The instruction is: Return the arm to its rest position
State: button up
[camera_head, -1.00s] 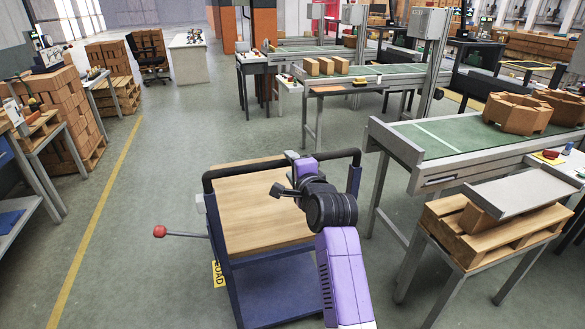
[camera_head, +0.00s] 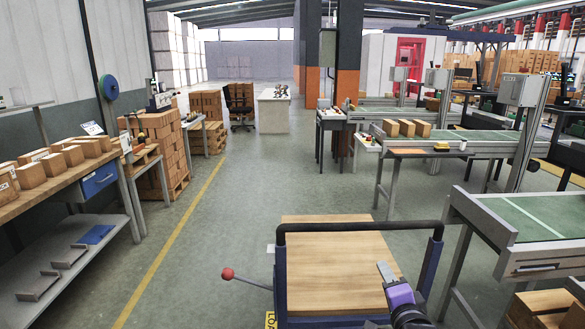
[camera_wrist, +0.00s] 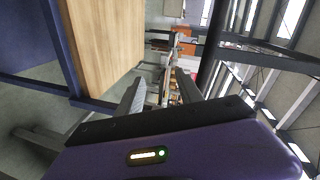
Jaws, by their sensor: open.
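My arm shows at the bottom right of the head view, low in the frame. My gripper (camera_head: 386,272) is over the right part of a cart's wooden top (camera_head: 325,262), with grey fingers and a purple body behind them. In the wrist view, the two fingers of my gripper (camera_wrist: 160,92) stand apart with nothing held between them. The cart's wooden top (camera_wrist: 108,45) lies to the left of the fingers there, and looks turned on its side. Most of my arm is out of the head view.
The cart has a dark handle bar (camera_head: 360,227) and a red-knobbed lever (camera_head: 228,274). A green conveyor (camera_head: 535,215) stands to the right. A bench with several boxes (camera_head: 50,170) stands at the left. The aisle floor (camera_head: 225,225) beyond the cart is clear.

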jog(key=s+d+f+n, duration=0.1)
jog(key=s+f+n, duration=0.4)
jog(key=s, duration=0.9)
jog(key=s+d+f+n, duration=0.1)
jog(key=s+f+n, duration=0.45)
jog(key=s, duration=0.85)
jog(key=s+a+r+n, duration=0.2)
jog(key=s+r, duration=0.1)
jog(key=s, duration=0.9)
jog(key=s+a+r+n+g, duration=0.1)
jog(key=s+a+r+n, duration=0.1)
jog(key=s, duration=1)
notch_tip(320, 180, up, 2)
jog(key=shift+a+r+y, duration=0.2)
jog(key=shift+a+y, duration=0.2)
jog(key=shift+a, duration=0.25)
jog(key=shift+n, duration=0.25)
